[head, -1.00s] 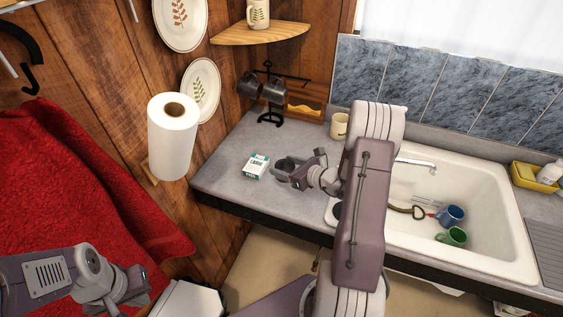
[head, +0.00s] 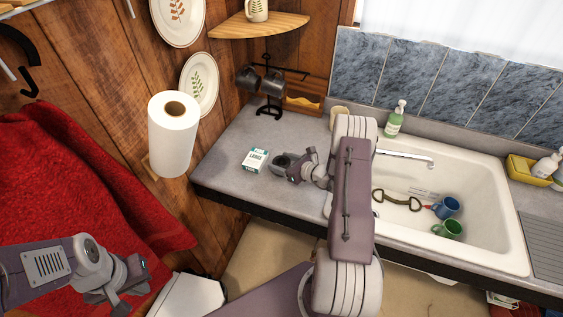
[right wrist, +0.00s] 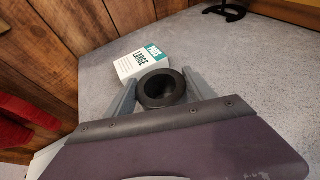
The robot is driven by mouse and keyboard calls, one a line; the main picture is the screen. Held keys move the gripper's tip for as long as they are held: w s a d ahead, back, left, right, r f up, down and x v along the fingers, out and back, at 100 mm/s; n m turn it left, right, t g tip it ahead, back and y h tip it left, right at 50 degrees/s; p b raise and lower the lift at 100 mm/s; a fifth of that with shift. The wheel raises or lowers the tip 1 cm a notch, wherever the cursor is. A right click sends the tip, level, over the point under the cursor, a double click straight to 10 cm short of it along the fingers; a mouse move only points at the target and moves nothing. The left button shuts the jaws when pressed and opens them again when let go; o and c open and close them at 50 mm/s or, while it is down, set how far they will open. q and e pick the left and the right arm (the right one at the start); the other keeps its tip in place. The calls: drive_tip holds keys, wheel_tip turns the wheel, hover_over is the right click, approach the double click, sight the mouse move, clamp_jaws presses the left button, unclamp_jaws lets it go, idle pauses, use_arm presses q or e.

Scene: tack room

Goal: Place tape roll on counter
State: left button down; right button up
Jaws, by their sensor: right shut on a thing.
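The tape roll (right wrist: 161,89) is a dark ring lying between the two fingers of my right gripper (right wrist: 158,98) in the right wrist view. My right gripper (head: 283,162) is shut on it in the head view, at the counter's left part. The grey counter (head: 232,171) is right around and under the roll; whether the roll touches it cannot be told. My left gripper (head: 140,277) hangs at the lower left, in front of the red cloth and away from the counter. Its fingers are too unclear to judge.
A white and teal box (head: 255,160) sits just left of my right gripper, close to the roll. A black mug rack (head: 270,105) stands at the back corner. The sink (head: 490,195) with mugs is right of my right arm. A paper towel roll (head: 172,140) is at left.

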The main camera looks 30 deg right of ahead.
drive_tip(key=shift+f, duration=0.15)
drive_tip(key=o, duration=1.4)
use_arm(q)
drive_tip(key=shift+f, duration=0.2)
use_arm(e)
drive_tip(key=shift+o, duration=0.4)
drive_tip(key=shift+w, duration=0.1)
